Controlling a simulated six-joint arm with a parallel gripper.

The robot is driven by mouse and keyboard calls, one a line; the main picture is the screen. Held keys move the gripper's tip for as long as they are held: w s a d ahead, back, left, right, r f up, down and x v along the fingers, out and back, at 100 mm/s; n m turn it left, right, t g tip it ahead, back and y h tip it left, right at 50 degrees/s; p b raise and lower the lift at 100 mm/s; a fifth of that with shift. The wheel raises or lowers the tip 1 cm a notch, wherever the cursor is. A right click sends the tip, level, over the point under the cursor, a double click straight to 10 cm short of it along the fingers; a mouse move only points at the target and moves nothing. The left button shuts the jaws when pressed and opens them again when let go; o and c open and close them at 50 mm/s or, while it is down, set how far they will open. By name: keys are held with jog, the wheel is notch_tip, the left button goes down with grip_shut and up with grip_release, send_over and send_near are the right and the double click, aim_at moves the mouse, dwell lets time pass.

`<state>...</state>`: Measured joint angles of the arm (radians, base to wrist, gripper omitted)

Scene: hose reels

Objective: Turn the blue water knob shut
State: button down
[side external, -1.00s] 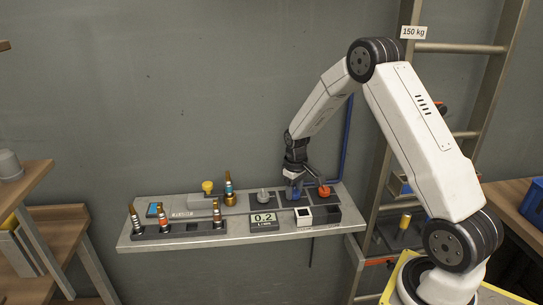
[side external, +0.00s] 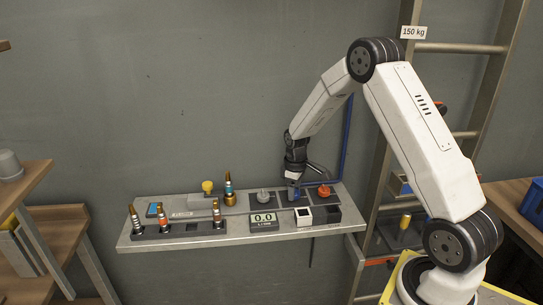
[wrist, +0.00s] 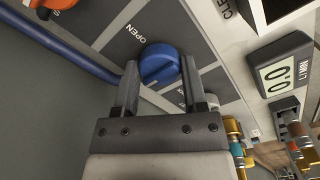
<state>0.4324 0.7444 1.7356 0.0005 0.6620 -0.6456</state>
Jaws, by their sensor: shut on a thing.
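The blue water knob (wrist: 159,62) is round and sits on a dark panel marked OPEN in the wrist view. My gripper (wrist: 160,84) is shut on it, with one finger on each side. In the side external view my gripper (side external: 294,186) points down at the shelf, and the knob is mostly hidden by it.
A red knob (side external: 324,191) is to the right of my gripper and a grey knob (side external: 263,196) to the left. Several hose nozzles (side external: 163,219) stand in a rack at the shelf's left. A blue pipe (side external: 346,140) runs down the wall behind.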

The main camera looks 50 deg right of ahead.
jog(key=shift+c, duration=0.7)
grip_release()
jog(key=shift+r, duration=0.1)
jog(key=shift+r, duration=3.85)
jog(key=shift+a, duration=0.15)
jog(key=s+a+m+t, duration=0.1)
jog(key=s+a, duration=0.6)
jog(key=a, duration=0.2)
jog(key=s+a+r+m+t, duration=0.1)
jog(key=s+a, duration=0.6)
jog(key=a, duration=0.3)
jog(key=shift+s+a+t, duration=0.2)
jog(key=shift+s+t, duration=0.05)
jog(key=shift+t, duration=0.05)
